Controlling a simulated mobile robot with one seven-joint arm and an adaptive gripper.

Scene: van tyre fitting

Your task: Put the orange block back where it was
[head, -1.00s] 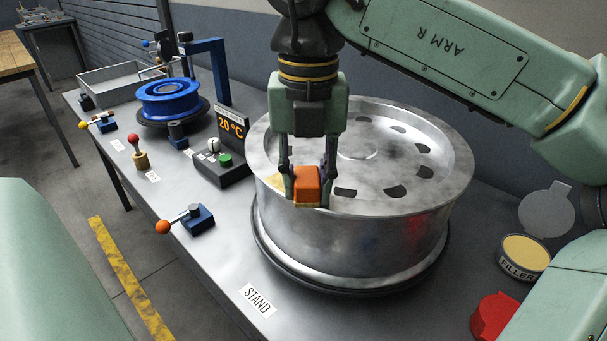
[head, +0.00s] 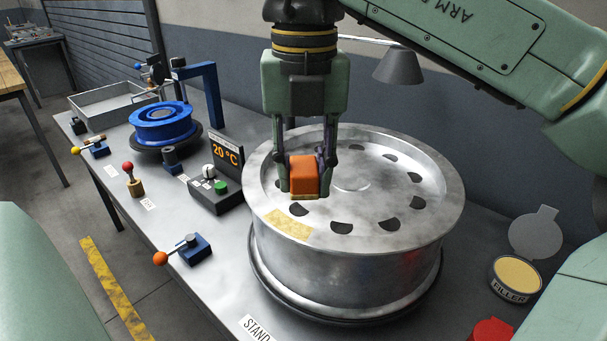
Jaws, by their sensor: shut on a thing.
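The orange block (head: 304,175) is between the two fingers of my gripper (head: 306,178), which is shut on it. A thin tan layer shows along the block's lower edge. The gripper points down over the near left part of a large silver wheel rim (head: 345,270) lying flat on the bench. In the picture the block sits in front of the rim's face and its dark holes. I cannot tell its exact height above the rim. A tan patch (head: 282,222) lies on the rim's near left edge, below and left of the block.
A control box (head: 215,195) with a green button and a 20 °C display (head: 225,152) stand left of the rim. A blue wheel (head: 162,122) and grey tray (head: 110,103) are further left. A filler tin (head: 515,277) and red object (head: 487,332) are at right; a grey lamp (head: 398,65) hangs behind.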

